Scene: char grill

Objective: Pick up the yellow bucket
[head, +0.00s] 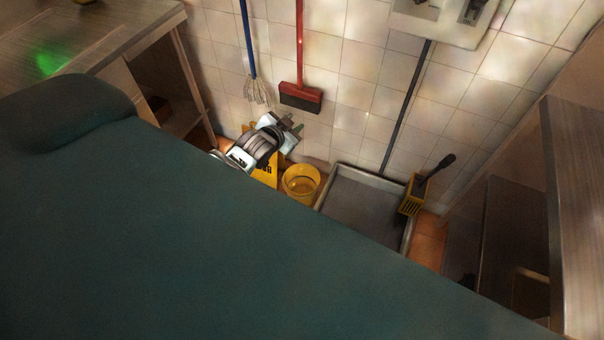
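The yellow bucket (301,184) stands upright on the floor near the tiled wall, with its open top facing up. Its lower front is partly hidden behind my large teal body part. My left gripper (296,128) is above and to the left of the bucket, apart from it, in front of the wall. Its fingers are small and dark here, and I cannot tell whether they are open or shut. No object shows in it. My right gripper is not in view.
A yellow floor sign (265,172) stands just left of the bucket. A grey floor basin (362,205) lies right of it, with a yellow caddy (413,197) at its edge. A mop (258,90) and a red broom (300,92) hang above. Steel tables flank both sides.

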